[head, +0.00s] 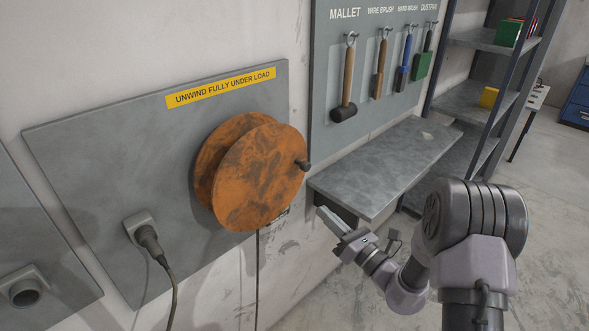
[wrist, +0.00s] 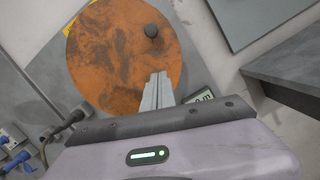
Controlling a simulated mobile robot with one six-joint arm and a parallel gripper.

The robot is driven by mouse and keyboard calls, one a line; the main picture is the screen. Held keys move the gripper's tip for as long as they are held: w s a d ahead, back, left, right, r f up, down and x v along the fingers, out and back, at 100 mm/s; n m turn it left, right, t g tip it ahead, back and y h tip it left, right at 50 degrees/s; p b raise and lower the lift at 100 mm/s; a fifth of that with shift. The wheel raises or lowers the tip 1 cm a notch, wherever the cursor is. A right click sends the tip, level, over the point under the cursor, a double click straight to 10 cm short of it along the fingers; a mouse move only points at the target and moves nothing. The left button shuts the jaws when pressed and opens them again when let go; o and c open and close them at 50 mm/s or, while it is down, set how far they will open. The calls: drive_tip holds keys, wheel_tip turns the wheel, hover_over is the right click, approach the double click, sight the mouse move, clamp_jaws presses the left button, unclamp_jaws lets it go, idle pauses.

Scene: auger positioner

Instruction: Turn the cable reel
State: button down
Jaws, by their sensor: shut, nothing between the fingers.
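The cable reel (head: 258,172) is a rusty orange double disc mounted on a grey wall panel (head: 90,150), under a yellow label reading "UNWIND FULLY UNDER LOAD" (head: 221,87). A short dark crank knob (head: 303,165) sticks out near the right edge of its front disc. In the wrist view the reel (wrist: 115,60) fills the upper middle, with the knob (wrist: 151,31) at its upper right. My gripper (head: 325,214) is shut and empty, to the lower right of the reel. In the wrist view its fingers (wrist: 157,84) overlap the reel's lower right edge, below the knob.
A grey bench (head: 390,165) stands right of the reel, close to my gripper. Above it hangs a tool board with a mallet (head: 346,85) and brushes. A shelf unit (head: 480,100) is further right. A plug with a cable (head: 150,242) sits below left of the reel.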

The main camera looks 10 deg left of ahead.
sight(306, 169)
drive_tip(key=b+x, duration=0.1)
drive_tip(key=x, duration=0.7)
drive_tip(key=shift+w+a, duration=0.15)
drive_tip(key=shift+a, duration=0.1)
drive_tip(key=r, duration=0.2)
drive_tip(key=shift+w+d+r, duration=0.3)
drive_tip(key=shift+w, duration=0.05)
drive_tip(key=shift+w+r, duration=0.2)
drive_tip(key=shift+r, duration=0.3)
drive_tip(key=shift+d+r+n+b, duration=0.1)
drive_tip(key=shift+n+b, duration=0.2)
